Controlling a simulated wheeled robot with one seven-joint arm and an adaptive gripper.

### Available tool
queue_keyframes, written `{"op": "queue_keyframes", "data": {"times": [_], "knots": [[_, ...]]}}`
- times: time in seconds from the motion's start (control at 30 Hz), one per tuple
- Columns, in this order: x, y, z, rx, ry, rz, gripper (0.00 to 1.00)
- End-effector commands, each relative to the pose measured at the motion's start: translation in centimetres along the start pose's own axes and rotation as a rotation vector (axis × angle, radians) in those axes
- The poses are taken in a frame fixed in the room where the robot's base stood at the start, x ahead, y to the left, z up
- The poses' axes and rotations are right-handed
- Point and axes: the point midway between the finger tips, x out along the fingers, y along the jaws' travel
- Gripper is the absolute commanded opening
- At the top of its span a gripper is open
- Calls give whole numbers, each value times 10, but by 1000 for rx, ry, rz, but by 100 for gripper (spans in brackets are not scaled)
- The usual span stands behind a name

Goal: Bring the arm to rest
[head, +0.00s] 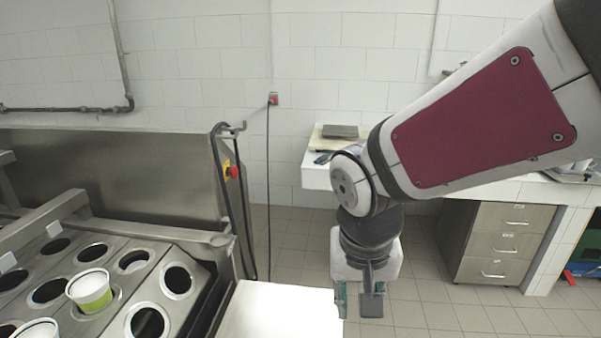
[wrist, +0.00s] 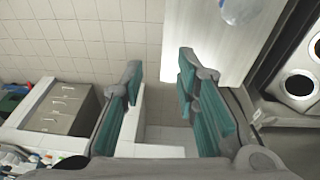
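My gripper (head: 357,303) hangs down in the head view, just right of the white table (head: 275,312), over the tiled floor. In the wrist view my gripper (wrist: 160,78) shows two teal-padded fingers spread apart with nothing between them. My arm reaches in from the upper right of the head view, with the wrist bent downward.
The metal filler (head: 118,258) with round holes stands at left. A white-green cup (head: 90,290) sits in one hole and another cup (head: 37,329) nearer. A pale rounded object (wrist: 240,8) is on the white table. Behind is a counter with drawers (head: 505,243).

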Motion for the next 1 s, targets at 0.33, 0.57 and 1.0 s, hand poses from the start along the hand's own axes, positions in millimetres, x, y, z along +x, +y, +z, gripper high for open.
{"op": "queue_keyframes", "data": {"times": [0.33,0.57,1.0], "knots": [[-78,86,31,-27,163,-28,28],[-101,112,58,-60,237,-63,28],[-106,118,66,-74,256,-74,28]]}}
